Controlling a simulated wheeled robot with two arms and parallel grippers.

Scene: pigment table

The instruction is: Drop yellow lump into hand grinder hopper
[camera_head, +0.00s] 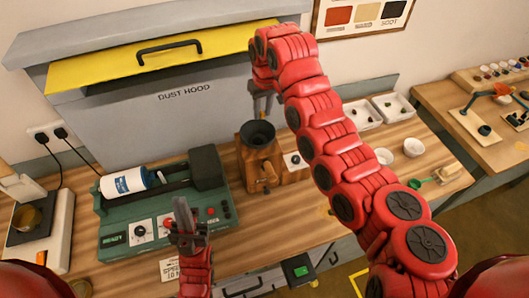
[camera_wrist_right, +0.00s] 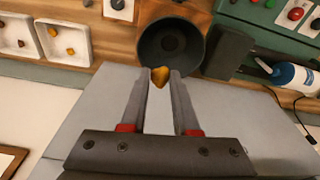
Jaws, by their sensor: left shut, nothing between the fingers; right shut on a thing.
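The hand grinder (camera_head: 261,170) is a wooden box with a dark round hopper (camera_head: 258,133) on top, standing at the middle of the table. My right gripper (camera_head: 262,112) points down just above the hopper. In the right wrist view it is shut on the yellow lump (camera_wrist_right: 159,77), held at the fingertips. There the lump shows at the near rim of the hopper (camera_wrist_right: 170,47), overlapping it in the picture; the height gap cannot be told. My left gripper (camera_head: 182,218) is shut and empty, low over the front of the green roller machine.
The green roller machine (camera_head: 225,215) with a white bottle (camera_head: 128,182) stands left of the grinder. The grey dust hood (camera_head: 180,110) is behind. White trays (camera_head: 392,106) with lumps and white bowls (camera_head: 414,147) are at the right. A scale (camera_head: 60,235) is at far left.

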